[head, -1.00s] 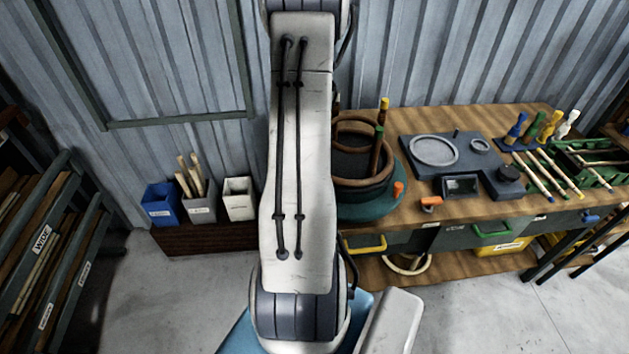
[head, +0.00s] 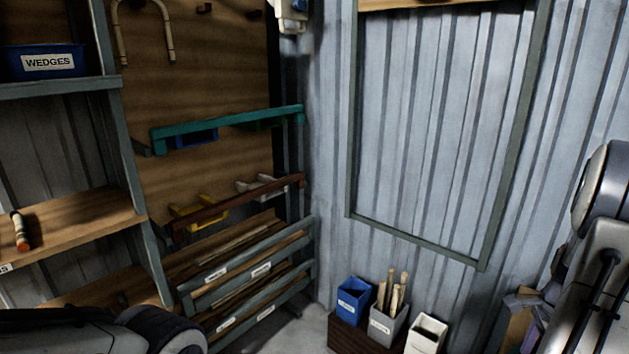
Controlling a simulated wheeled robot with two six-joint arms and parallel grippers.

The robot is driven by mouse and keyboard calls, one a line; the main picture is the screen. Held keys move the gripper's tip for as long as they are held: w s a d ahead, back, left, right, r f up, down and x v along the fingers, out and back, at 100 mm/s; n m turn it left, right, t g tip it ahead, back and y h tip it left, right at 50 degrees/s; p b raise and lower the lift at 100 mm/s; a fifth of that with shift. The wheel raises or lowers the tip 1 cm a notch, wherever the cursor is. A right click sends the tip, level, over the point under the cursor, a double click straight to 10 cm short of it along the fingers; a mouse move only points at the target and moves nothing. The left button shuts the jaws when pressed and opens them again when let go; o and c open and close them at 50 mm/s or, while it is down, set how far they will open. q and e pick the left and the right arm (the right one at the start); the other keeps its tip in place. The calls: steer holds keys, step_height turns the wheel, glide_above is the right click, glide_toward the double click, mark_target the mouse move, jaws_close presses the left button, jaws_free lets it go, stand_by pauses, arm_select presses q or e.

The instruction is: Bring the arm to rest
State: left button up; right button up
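Neither gripper shows in the head view. A white arm link of mine with dark cables stands at the right edge. A dark arm link of mine lies across the bottom left corner. Both links are cut off by the picture's edge, so I cannot see what the grippers hold or whether they are open.
Shelves with a blue WEDGES bin (head: 45,61) stand at the left. A slatted rack (head: 245,282) fills the corner. Blue (head: 353,300), grey (head: 386,325) and white (head: 426,335) bins stand by the metal wall (head: 430,130). Some floor (head: 285,335) is bare.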

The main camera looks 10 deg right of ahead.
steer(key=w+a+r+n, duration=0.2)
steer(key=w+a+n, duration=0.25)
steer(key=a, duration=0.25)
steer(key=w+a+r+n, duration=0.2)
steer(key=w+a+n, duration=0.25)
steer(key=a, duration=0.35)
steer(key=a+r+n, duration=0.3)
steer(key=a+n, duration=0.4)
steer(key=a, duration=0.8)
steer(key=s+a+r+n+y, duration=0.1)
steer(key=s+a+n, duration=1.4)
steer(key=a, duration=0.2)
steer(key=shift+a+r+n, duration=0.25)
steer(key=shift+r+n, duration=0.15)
